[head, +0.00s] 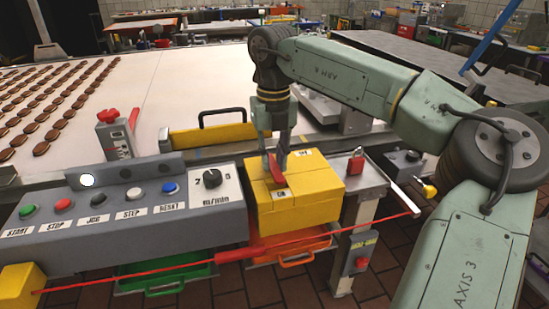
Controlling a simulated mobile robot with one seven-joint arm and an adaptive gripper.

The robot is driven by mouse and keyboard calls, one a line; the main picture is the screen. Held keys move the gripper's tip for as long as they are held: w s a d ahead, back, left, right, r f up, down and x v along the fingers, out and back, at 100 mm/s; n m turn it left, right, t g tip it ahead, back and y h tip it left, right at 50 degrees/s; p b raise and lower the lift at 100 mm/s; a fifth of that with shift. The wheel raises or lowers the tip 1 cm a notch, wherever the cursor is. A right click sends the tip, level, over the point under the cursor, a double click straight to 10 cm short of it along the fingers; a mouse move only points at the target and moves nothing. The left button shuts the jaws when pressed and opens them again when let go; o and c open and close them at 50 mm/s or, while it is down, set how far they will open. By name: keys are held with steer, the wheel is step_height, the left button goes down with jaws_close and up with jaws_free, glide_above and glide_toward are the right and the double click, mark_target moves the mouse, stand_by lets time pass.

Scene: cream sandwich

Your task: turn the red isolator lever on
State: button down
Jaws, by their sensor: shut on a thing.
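The red isolator lever (278,180) is on the yellow isolator box (315,190), right of the control panel in the head view. My gripper (276,170) reaches down from above onto the lever and is shut on it. The fingers hide part of the lever and its pivot. The lever appears tilted slightly along the box's upper face. The small labels on the box are too small to read, so I cannot tell which setting the lever points to.
The grey control panel (150,222) with several buttons stands left of the box. A red padlock (355,162) sits to the right. A red pull cord (330,235) crosses in front. Behind, a white conveyor (190,85) carries rows of brown biscuits (45,110).

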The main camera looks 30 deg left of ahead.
mark_target(273, 166)
stand_by(0.5)
steer(key=c, duration=1.5)
jaws_free()
step_height(273, 166, up, 12)
